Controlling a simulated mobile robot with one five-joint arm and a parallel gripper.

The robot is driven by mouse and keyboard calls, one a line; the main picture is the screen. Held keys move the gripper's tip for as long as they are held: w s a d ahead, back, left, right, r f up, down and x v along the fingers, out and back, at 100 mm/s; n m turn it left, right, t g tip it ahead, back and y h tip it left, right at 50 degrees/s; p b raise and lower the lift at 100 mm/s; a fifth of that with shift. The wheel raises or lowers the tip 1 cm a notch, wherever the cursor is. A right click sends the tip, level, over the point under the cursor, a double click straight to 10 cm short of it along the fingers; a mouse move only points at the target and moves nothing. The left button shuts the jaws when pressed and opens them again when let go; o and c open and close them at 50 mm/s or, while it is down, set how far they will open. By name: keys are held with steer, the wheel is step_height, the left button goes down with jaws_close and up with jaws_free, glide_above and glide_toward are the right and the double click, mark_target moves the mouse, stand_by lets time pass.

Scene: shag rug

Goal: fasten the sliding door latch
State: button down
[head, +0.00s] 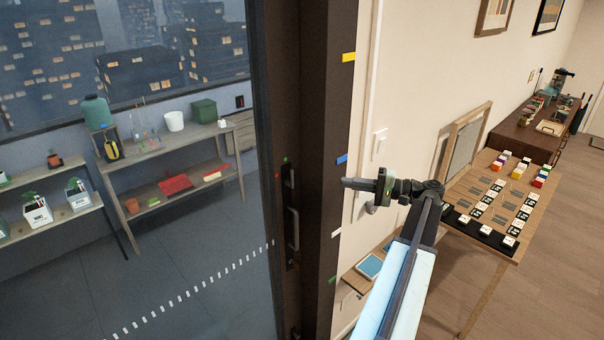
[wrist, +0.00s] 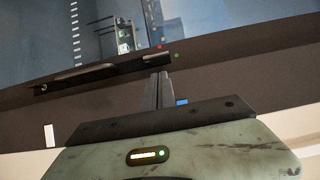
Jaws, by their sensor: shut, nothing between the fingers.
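The sliding door has a large glass pane and a dark frame stile (head: 284,100). A dark plate on the stile carries a grey pull handle (head: 292,228), with a small latch piece (head: 289,177) above it. Red and green dots sit beside the latch. In the wrist view the handle (wrist: 75,76) lies at left and the latch (wrist: 156,59) lies just beyond my fingertips. My gripper (head: 345,184) is shut and empty, to the right of the latch in the head view, in front of the dark jamb. I see no clear contact. I cannot tell the latch's position.
Yellow, blue, white and green tabs mark the jamb (head: 335,110). A light switch (head: 379,143) is on the wall at right. A tray table with tiles (head: 470,255) stands right of my arm. Shelves with plants (head: 185,150) are behind the glass.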

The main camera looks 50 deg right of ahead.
steer(key=x, duration=1.4)
steer(key=shift+w, duration=0.2)
